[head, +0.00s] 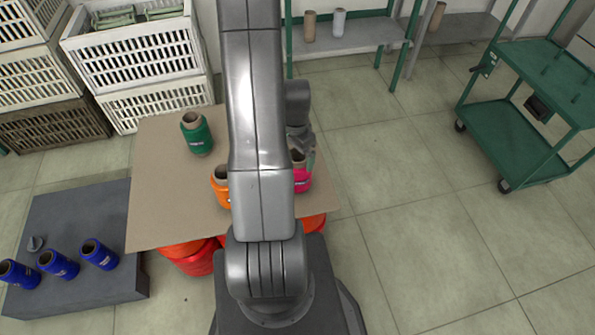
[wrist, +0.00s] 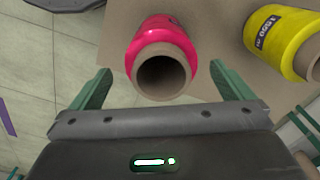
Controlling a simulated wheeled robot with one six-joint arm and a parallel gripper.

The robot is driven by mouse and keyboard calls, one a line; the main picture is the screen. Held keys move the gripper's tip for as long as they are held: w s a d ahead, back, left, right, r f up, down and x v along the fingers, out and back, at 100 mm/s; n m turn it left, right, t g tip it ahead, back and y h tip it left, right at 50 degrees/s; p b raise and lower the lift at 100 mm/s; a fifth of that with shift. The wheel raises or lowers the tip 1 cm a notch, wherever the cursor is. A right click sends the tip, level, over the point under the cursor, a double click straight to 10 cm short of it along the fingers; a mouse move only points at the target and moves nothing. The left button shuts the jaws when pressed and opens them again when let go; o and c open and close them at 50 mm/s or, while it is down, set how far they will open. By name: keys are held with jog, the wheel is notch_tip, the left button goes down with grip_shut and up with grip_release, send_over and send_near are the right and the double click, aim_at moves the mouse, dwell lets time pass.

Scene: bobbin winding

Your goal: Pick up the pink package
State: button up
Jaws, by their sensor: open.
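The pink package is a bobbin of pink thread (head: 302,180) on a brown cardboard-like tabletop, partly hidden behind my arm in the head view. In the wrist view the pink bobbin (wrist: 160,35) shows its hollow brown core facing the camera. My gripper (wrist: 163,80) is open, with one green finger to each side of the bobbin's near end. In the head view my gripper (head: 304,148) is mostly hidden by the arm.
An orange bobbin (head: 220,188) and a green bobbin (head: 196,134) stand on the tabletop (head: 158,205). A green cart (head: 515,135) stands right.

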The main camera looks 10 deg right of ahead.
aim_at(298, 160)
jog(key=shift+w+d+f, duration=0.1)
jog(key=shift+w+f, duration=0.05)
jog(key=shift+f, duration=0.2)
jog(key=shift+d+f, duration=0.15)
jog(key=shift+f, duration=0.95)
jog(key=shift+d+f, duration=0.1)
jog(key=shift+f, duration=1)
jog(key=shift+w, duration=0.1)
jog(key=c, duration=1.4)
